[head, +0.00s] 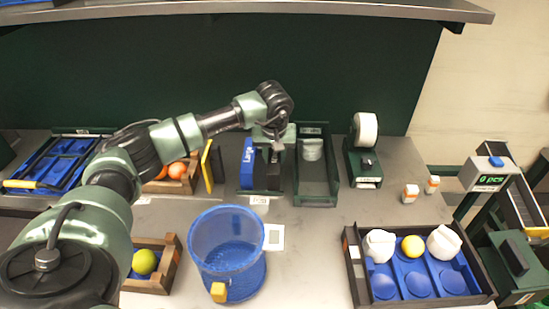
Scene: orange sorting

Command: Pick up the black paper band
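My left gripper (275,145) points down over a small dark holder (260,192) at the back middle of the bench. The holder has a blue piece (248,158) lettered "Large" on its left and a black piece (267,177) beside it. The black piece may be the black paper band, but I cannot make out its shape. The fingertips are small and partly merge with the dark holder, so I cannot tell whether they are open or touch anything. My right gripper is out of view.
A green bin (318,190) with white rolls and a tape dispenser (362,160) stand right of the holder. A blue-lined tray (410,270) sits front right.

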